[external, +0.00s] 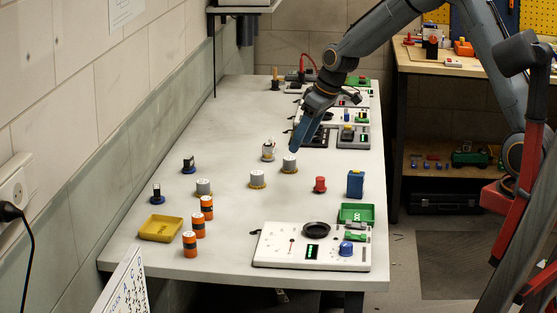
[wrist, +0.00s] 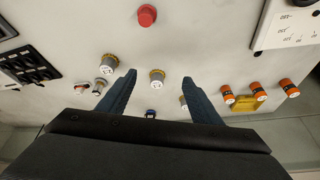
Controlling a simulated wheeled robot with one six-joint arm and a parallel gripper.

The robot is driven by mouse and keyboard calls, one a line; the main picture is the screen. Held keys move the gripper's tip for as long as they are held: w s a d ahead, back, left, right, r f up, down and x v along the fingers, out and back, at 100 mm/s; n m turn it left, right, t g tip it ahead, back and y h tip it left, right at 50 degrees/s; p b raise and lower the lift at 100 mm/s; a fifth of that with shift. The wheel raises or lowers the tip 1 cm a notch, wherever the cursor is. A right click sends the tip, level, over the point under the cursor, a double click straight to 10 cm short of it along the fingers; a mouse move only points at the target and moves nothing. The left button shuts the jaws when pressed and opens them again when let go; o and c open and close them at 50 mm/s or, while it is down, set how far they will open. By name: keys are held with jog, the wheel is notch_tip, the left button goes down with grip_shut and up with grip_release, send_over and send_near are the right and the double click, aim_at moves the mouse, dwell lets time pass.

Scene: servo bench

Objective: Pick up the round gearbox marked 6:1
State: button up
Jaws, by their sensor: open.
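My gripper (external: 297,146) is open and empty above the bench. In the wrist view, the middle gearbox (wrist: 157,76) appears between the fingertips (wrist: 160,79), apart from them. The back gearbox (wrist: 108,63) shows just left of the left fingertip. The left gearbox (wrist: 183,101) is partly hidden by the right finger.
A red button-like part (external: 320,185), a blue block (external: 355,184) and a small silver part (external: 268,151) stand nearby. Several orange-black cylinders (external: 198,226) and a yellow tray (external: 161,228) are at front left. A white panel (external: 280,246) lies at the front.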

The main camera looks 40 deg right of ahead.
aim_at(204, 182)
jog(key=w+a+f+n+b, duration=0.1)
jog(key=w+a+f+b, duration=0.1)
jog(key=w+a, duration=0.2)
jog(key=w+a+f+n+y+b, duration=0.1)
jog(key=w+a+f+b, duration=0.1)
jog(key=w+a, duration=0.3)
jog(key=w+a+f+n+y+b, duration=0.1)
jog(key=w+a+f+n+b, duration=0.1)
jog(key=a, duration=0.8)
jog(key=shift+w+f+t, duration=0.15)
jog(key=shift+w+f, duration=0.25)
jog(key=shift+w, duration=0.3)
jog(key=shift+w+f+t, duration=0.15)
jog(key=shift+w+f, duration=0.25)
jog(key=shift+w, duration=0.25)
jog(key=shift+a+p+x, duration=0.15)
jog(key=shift+p+x, duration=0.35)
jog(key=shift+x, duration=1.3)
jog(key=shift+a+p+x, duration=0.15)
jog(key=shift+p+x, duration=0.3)
jog(key=shift+x, duration=1.35)
jog(key=shift+w+r, duration=0.1)
jog(key=shift+r, duration=0.1)
jog(key=shift+c, duration=0.6)
jog(key=c, duration=1.1)
